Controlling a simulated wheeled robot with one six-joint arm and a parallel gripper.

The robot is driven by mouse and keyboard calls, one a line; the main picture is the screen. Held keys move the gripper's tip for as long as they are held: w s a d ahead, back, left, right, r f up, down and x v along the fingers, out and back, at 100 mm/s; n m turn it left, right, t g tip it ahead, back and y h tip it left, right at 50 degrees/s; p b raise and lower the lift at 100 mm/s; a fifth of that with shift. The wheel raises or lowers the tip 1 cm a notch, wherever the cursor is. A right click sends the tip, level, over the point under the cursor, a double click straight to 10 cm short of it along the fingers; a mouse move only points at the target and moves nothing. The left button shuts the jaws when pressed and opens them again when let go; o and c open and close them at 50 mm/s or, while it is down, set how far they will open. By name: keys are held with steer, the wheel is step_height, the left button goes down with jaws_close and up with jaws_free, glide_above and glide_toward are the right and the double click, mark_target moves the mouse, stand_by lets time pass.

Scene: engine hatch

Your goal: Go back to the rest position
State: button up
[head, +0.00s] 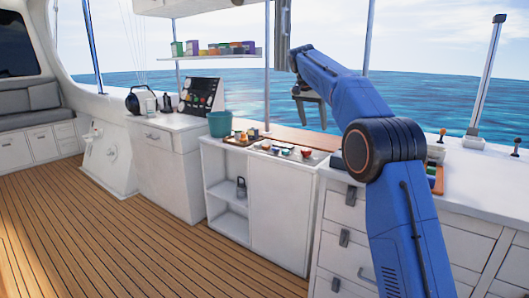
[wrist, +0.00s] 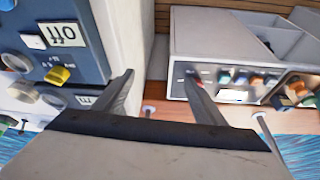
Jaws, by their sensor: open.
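My blue arm reaches up and forward in the head view. My gripper (head: 310,118) hangs from its end, pointing down in front of the window and above the counter. In the wrist view my gripper (wrist: 158,80) has its two dark fingers spread apart, with nothing between them. One finger shows close beside a panel with an upside-down "Off" label (wrist: 62,34). The other overlaps a pale unit with coloured parts (wrist: 220,30). I cannot tell whether either finger touches anything.
A white counter (head: 480,185) runs under the window. A teal bucket (head: 220,124), small coloured items (head: 285,150) and a dark panel (head: 201,95) stand along it. A shelf (head: 215,56) hangs at the back. The wooden floor (head: 130,230) at left is clear.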

steer(key=s+d+r+n, duration=0.1)
steer(key=s+d+r, duration=0.1)
steer(key=s, duration=0.5)
steer(key=s+d+r+n, duration=0.1)
steer(key=s+d+n, duration=0.15)
steer(key=s, duration=0.45)
steer(key=s+d+f+n, duration=0.1)
steer(key=s+f, duration=0.3)
steer(key=s, duration=0.7)
steer(key=s+d+f+n+y, duration=0.1)
steer(key=s+f, duration=0.3)
steer(key=s, duration=0.7)
steer(key=s+d+f+n+t+y, duration=0.1)
steer(key=s+d+f, duration=0.2)
steer(key=s, duration=0.7)
steer(key=shift+s+f, duration=0.4)
steer(key=shift+o, duration=1.2)
steer(key=s+f+n+y, duration=0.1)
steer(key=s+f+n, duration=0.1)
steer(key=s+f, duration=1.2)
steer(key=shift+s+f+t, duration=0.3)
steer(key=shift+s+t, duration=0.1)
steer(key=shift+s, duration=0.2)
steer(key=o, duration=0.7)
steer(key=shift+s+d+f, duration=0.1)
steer(key=shift+s+f, duration=0.05)
steer(key=shift+f, duration=0.05)
steer(key=shift+c, duration=0.2)
